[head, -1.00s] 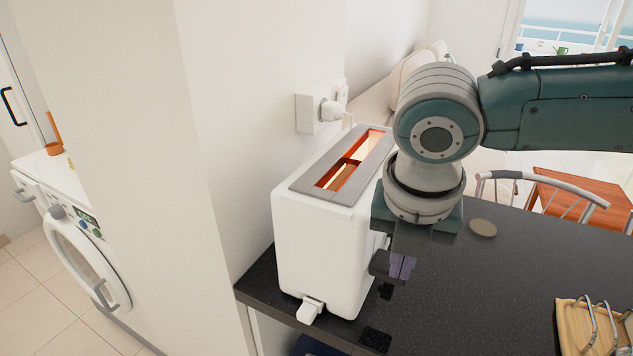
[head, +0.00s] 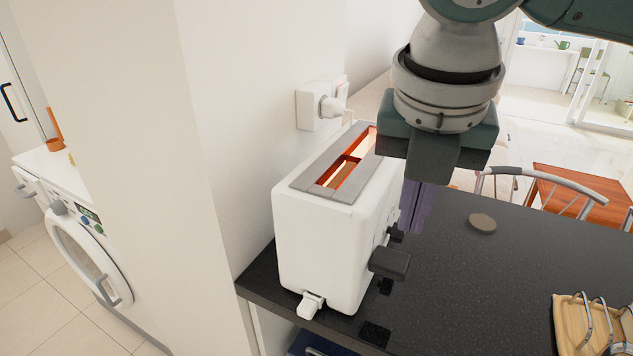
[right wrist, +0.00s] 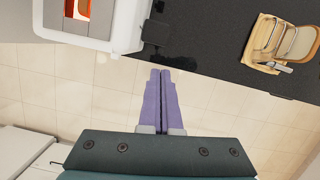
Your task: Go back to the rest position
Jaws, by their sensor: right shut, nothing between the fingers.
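My right gripper (head: 412,224) is shut with nothing in it, its purple fingers pointing down beside the toaster's right side. In the right wrist view the two fingers (right wrist: 161,78) lie together. The white toaster (head: 320,245) stands at the counter's left end, against the wall, with orange glowing slots; it also shows in the right wrist view (right wrist: 122,25). Its dark lever (head: 389,262) sits low on the side, below and apart from the fingertips in the head view. My left gripper is not in view.
The dark counter (head: 500,270) is mostly clear. A wire rack with bread slices (head: 585,330) stands at its right. A flat round disc (head: 482,223) lies near the back edge. A wall socket with plug (head: 320,105) is behind the toaster. A chair (head: 555,184) stands beyond.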

